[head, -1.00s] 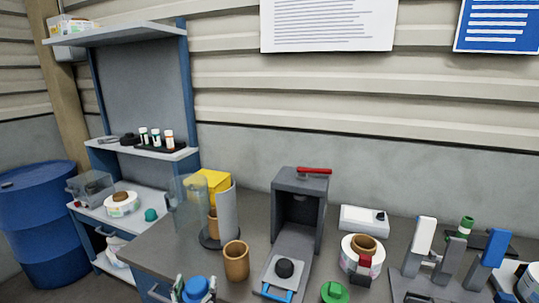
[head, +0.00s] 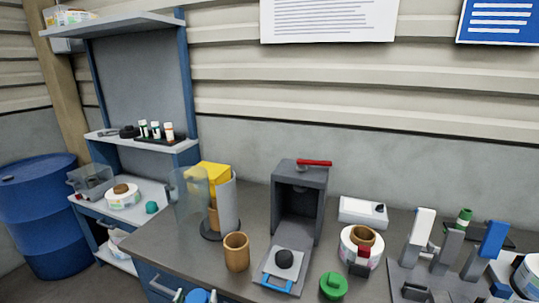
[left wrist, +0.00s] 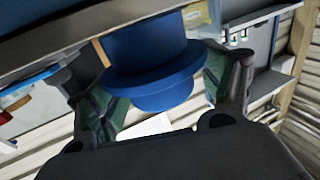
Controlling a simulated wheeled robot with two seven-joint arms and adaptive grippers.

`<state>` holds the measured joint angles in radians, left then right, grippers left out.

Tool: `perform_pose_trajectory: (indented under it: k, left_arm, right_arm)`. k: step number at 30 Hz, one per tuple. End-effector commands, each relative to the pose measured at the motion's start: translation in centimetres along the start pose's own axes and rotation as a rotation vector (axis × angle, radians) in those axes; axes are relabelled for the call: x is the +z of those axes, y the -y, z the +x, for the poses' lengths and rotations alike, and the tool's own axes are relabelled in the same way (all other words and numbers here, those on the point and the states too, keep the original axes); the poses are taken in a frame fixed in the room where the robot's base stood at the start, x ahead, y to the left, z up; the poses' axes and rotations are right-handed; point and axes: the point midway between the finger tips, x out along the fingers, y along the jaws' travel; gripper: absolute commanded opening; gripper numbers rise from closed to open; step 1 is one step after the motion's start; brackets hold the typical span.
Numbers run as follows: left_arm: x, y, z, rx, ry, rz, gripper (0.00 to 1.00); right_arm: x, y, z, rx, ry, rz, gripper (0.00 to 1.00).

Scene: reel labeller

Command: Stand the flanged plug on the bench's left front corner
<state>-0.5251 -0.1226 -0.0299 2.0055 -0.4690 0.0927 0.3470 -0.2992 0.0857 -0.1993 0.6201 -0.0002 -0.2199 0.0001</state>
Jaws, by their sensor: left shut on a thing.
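The blue flanged plug (left wrist: 155,60) is held between the two fingers of my left gripper (left wrist: 165,95) in the left wrist view, its wide flange and rounded end showing. In the head view the blue plug (head: 197,297) shows only in part at the bottom edge, with my left gripper (head: 196,299) mostly cut off around it. The gripper is by the bench's front edge, to the right of the left front corner (head: 130,247). That corner of the grey bench top is bare. My right gripper is not in view.
A brown cup (head: 236,252) stands near the front edge, with a clear curved guard (head: 188,198) behind it. A grey press (head: 299,200) and a green flanged piece (head: 333,286) are to the right. A blue-framed shelf unit (head: 135,150) stands beyond the bench's left side.

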Motion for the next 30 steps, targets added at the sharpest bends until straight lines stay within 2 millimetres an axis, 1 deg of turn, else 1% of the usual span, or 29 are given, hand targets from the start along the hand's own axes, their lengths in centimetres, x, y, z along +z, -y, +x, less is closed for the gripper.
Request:
perform_pose_trajectory:
  k: [4, 10, 30]
  left_arm:
    - [0.6, 0.1, -0.6, -0.006, -0.003, 0.000, 0.54]
    - [0.6, 0.1, -0.7, -0.007, -0.004, 0.001, 0.54]
    - [0.6, 0.1, -0.6, -0.006, -0.004, 0.001, 0.54]
  right_arm:
    - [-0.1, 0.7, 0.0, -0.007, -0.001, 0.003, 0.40]
    - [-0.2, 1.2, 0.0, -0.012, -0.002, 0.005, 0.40]
    - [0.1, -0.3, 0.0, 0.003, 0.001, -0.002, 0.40]
